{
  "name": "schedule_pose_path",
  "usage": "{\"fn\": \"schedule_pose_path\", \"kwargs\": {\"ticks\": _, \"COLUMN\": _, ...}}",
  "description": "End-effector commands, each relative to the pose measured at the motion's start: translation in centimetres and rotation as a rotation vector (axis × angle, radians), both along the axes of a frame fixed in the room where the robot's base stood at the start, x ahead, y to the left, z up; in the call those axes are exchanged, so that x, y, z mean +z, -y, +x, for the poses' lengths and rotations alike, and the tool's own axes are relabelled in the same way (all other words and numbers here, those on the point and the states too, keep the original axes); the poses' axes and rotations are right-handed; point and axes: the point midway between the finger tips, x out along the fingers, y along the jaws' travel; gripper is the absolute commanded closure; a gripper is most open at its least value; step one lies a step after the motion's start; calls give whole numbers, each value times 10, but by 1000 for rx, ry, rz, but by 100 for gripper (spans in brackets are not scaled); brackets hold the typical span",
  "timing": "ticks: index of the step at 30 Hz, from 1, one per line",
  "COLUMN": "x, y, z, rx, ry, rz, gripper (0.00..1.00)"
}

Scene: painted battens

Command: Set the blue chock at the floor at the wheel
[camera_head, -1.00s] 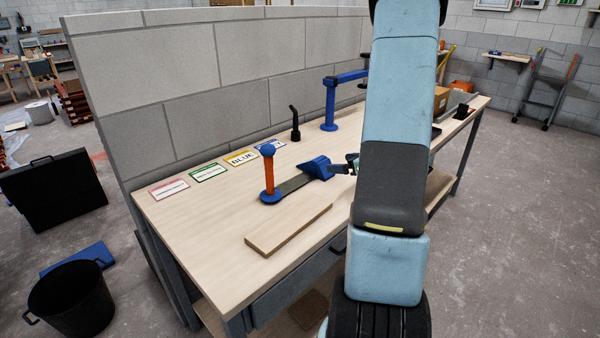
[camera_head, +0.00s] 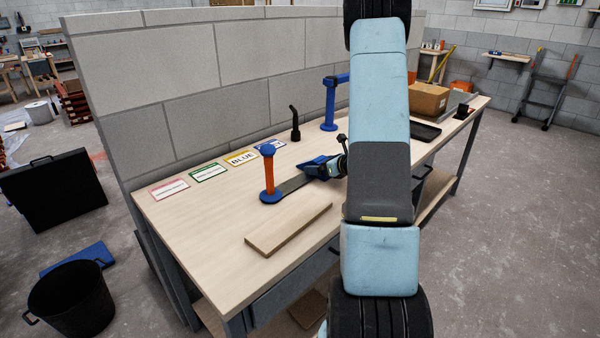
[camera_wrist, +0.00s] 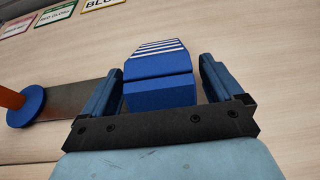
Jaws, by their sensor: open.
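The blue chock (camera_wrist: 158,68) lies on the wooden workbench, its ribbed white-striped face pointing away in the wrist view. In the head view the chock (camera_head: 313,164) is partly hidden by my gripper. My gripper (camera_wrist: 155,78) is open, with one finger on each side of the chock and small gaps showing between. It also shows in the head view (camera_head: 328,167), low over the bench. The wheel is not seen in these frames.
A grey metal strip (camera_head: 292,184) with an orange-handled post (camera_head: 268,172) stands left of the chock. A wooden batten (camera_head: 288,229) lies in front. Label cards (camera_head: 208,172) line the back edge by a block wall. A cardboard box (camera_head: 428,99) is at the right.

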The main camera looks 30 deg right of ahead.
Motion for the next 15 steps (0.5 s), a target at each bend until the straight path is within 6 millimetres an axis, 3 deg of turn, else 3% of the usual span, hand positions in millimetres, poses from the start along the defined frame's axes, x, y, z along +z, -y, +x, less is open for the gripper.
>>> {"fn": "schedule_pose_path", "kwargs": {"ticks": 5, "x": -9, "y": -7, "z": 19, "rx": 1, "ry": 0, "rz": -1, "gripper": 6}}
{"fn": "schedule_pose_path", "kwargs": {"ticks": 12, "x": -9, "y": -7, "z": 21, "rx": 0, "ry": 1, "rz": 0, "gripper": 6}}
{"fn": "schedule_pose_path", "kwargs": {"ticks": 15, "x": -9, "y": -7, "z": 21, "rx": 0, "ry": 1, "rz": 0, "gripper": 15}}
